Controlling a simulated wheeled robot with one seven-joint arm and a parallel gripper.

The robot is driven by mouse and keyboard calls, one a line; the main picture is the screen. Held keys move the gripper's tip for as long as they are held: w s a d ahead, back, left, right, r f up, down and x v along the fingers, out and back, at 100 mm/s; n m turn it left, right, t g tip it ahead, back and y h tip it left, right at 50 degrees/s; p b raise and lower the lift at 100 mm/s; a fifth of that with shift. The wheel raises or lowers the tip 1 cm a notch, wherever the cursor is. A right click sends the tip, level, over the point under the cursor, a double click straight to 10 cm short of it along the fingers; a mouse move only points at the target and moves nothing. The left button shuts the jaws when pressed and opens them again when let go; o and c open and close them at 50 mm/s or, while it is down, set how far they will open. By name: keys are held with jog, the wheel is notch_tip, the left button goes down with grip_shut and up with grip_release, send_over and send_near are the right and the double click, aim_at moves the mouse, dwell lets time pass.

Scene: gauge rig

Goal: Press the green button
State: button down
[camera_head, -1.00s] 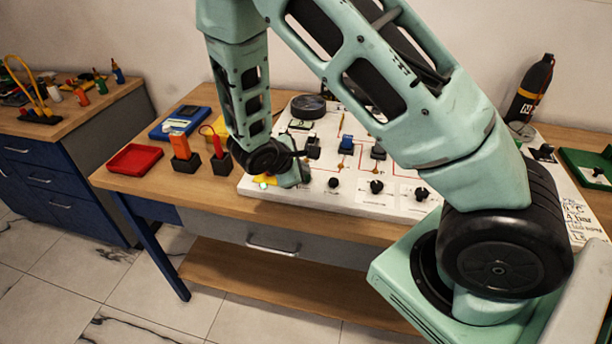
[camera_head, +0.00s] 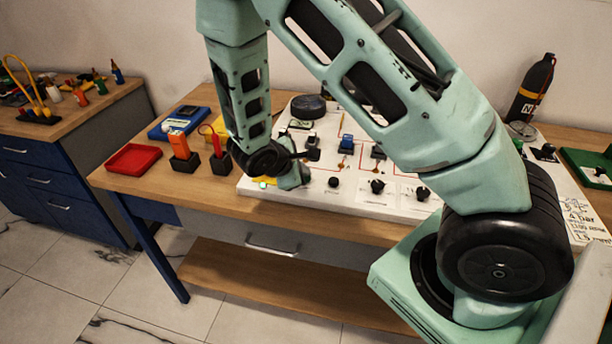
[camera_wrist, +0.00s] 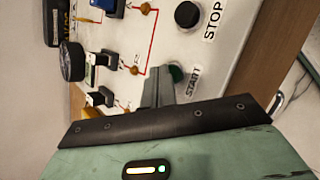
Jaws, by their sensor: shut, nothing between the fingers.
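The green button (camera_wrist: 176,74) shows in the wrist view on the white panel, beside the word START. It is partly hidden by my gripper (camera_wrist: 160,78), whose dark fingers are shut and empty. The fingertips overlap the button's left edge in this view; I cannot tell whether they touch it. In the head view the button is not visible, and my arm's end covers the front left part of the panel (camera_head: 350,203).
A black button (camera_wrist: 187,14) marked STOP sits on the same panel. Black knobs (camera_head: 377,186) line the panel's front, with a blue block (camera_head: 346,143) behind. A red tray (camera_head: 134,158) and an orange item (camera_head: 179,146) stand to the left.

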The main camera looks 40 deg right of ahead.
jog(key=shift+r, duration=0.15)
jog(key=shift+r+p, duration=0.55)
jog(key=shift+r, duration=0.25)
notch_tip(320, 180, up, 5)
jog(key=p, duration=0.3)
dwell(1.0)
jog(key=s+a+r+m+y, duration=0.1)
jog(key=s+a+r+y, duration=0.2)
jog(key=s+a, duration=0.4)
jog(key=s+a+r+m+g+y, duration=0.1)
jog(key=s+a+r+y, duration=0.2)
jog(key=s+a+r, duration=0.3)
jog(key=s+a+r+m+g+y, duration=0.1)
jog(key=s+a+r+m+y, duration=0.1)
jog(key=s+a, duration=0.8)
notch_tip(320, 180, up, 2)
jog(key=shift+s+a+r+y, duration=0.15)
jog(key=shift+s+r+y, duration=0.1)
jog(key=shift+s+y, duration=0.45)
